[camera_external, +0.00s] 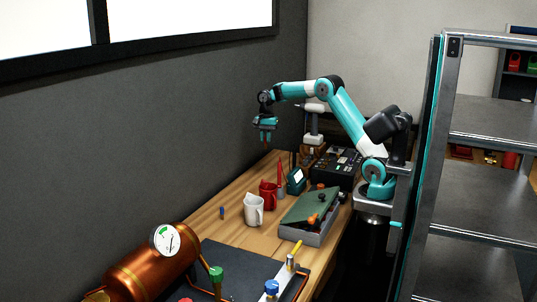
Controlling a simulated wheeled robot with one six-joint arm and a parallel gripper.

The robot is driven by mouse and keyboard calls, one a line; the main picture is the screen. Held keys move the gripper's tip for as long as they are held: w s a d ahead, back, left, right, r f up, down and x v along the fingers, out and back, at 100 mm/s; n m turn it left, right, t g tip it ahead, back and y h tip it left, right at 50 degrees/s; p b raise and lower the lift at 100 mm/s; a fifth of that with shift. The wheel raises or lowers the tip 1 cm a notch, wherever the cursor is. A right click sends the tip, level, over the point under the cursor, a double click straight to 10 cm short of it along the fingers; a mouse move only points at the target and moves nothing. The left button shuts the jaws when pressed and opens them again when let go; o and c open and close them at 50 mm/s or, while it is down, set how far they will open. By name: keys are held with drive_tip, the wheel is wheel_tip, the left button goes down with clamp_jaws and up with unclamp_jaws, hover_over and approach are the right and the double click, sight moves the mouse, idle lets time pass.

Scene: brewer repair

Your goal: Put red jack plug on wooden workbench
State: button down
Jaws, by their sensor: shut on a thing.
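My gripper (266,134) is at the end of the raised teal and white arm, pointing down, above the far left part of the wooden workbench (232,228). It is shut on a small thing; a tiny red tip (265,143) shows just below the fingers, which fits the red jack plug. Most of the plug is hidden by the fingers or too small to make out. It is held in the air, clear of the bench.
Nearby are a green-lidded grey box (310,212) and black panel (337,166). A copper tank (150,268) is in front; a metal shelf (475,186) stands right.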

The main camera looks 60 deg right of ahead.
drive_tip(key=f+p, duration=0.1)
drive_tip(key=f, duration=1.2)
drive_tip(key=a+f+p, duration=0.1)
drive_tip(key=f, duration=0.6)
drive_tip(key=shift+w+f+p, duration=0.15)
drive_tip(key=shift+w+p, duration=0.05)
drive_tip(key=shift+p, duration=0.15)
drive_tip(key=shift+f, duration=0.2)
drive_tip(key=c, duration=1.1)
unclamp_jaws()
drive_tip(key=shift+r, duration=0.1)
